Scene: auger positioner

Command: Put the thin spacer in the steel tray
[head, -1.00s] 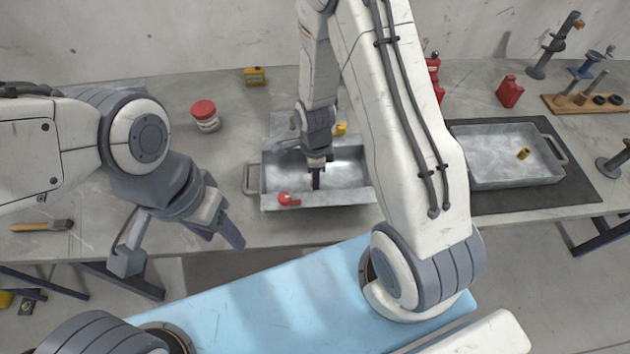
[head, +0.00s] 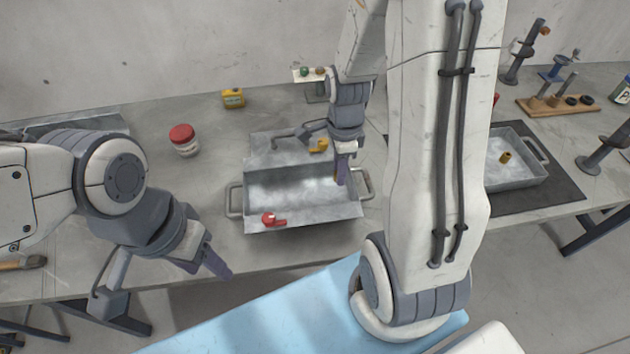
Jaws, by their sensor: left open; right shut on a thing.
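The steel tray (head: 520,180) lies at the right on a dark mat, partly hidden behind my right arm. A small brass-coloured spacer (head: 505,157) is inside it. My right gripper (head: 341,178) points down over the right end of an open metal box (head: 300,207) with side handles. It is shut on a small brass-coloured piece (head: 335,178), mostly hidden by the fingers; I cannot tell whether this is the thin spacer. My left gripper (head: 215,265) is open and empty, in front of the box's left side near the table's front edge.
The box has a raised lid, a red latch (head: 272,219) and a yellow latch (head: 319,146). A red-lidded jar (head: 185,140) and yellow can (head: 233,98) stand left behind it. A wooden board with pegs (head: 560,104) and dark stands are at the right.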

